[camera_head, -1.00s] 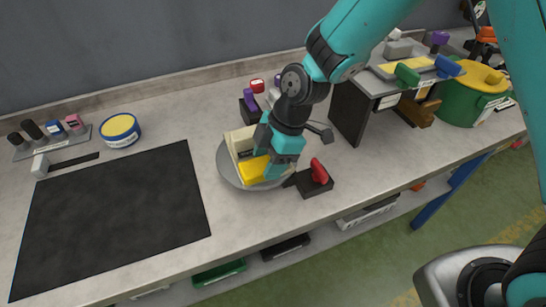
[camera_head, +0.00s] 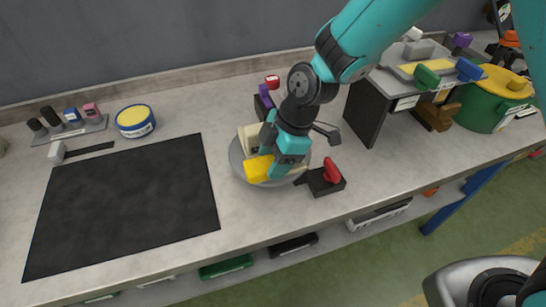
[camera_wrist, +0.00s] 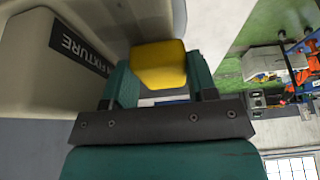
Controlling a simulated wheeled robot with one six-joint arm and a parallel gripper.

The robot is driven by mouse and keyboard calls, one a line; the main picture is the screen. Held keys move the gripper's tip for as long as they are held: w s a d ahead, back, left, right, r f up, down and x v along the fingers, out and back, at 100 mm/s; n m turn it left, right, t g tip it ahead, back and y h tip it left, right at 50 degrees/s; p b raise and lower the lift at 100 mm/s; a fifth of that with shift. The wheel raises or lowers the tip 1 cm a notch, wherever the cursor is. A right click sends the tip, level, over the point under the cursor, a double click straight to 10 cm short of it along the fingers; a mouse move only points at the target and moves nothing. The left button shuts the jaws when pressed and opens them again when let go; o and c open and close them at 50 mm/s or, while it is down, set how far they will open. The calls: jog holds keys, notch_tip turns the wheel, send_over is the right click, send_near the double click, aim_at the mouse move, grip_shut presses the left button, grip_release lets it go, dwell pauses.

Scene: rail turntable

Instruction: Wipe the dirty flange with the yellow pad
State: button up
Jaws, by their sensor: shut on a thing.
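The yellow pad (camera_head: 259,168) is a small yellow block at my gripper (camera_head: 272,160), low over the round grey turntable (camera_head: 240,153). In the wrist view the yellow pad (camera_wrist: 158,64) sits between my two teal fingers, and my gripper (camera_wrist: 158,85) is shut on it. A cream block marked FIXTURE (camera_wrist: 50,55) stands close to the left of the pad; it also shows on the turntable in the head view (camera_head: 247,137). The dirty flange cannot be made out; my gripper and the fixture hide part of the turntable.
A black base with a red handle (camera_head: 331,172) stands right of the turntable. A dark mat (camera_head: 125,205) lies on the left, with a blue-and-yellow tin (camera_head: 135,121) behind it. A shelf with coloured blocks (camera_head: 365,112) and a green pot (camera_head: 482,108) stand on the right.

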jog(key=shift+w+d+f, duration=0.15)
jog(key=shift+d, duration=0.7)
jog(key=shift+w+d, duration=0.15)
jog(key=shift+d, duration=0.4)
jog(key=shift+w+d, duration=0.15)
jog(key=shift+d, duration=0.35)
jog(key=shift+w+d+r, duration=0.15)
jog(key=shift+d, duration=0.3)
jog(key=shift+w+d+r, duration=0.1)
jog(key=shift+w+d, duration=0.05)
jog(key=shift+d, duration=0.25)
jog(key=shift+w+d+f, duration=0.1)
jog(key=shift+w+d, duration=0.05)
jog(key=shift+d, duration=0.35)
jog(key=shift+w+d, duration=0.15)
jog(key=shift+d, duration=0.35)
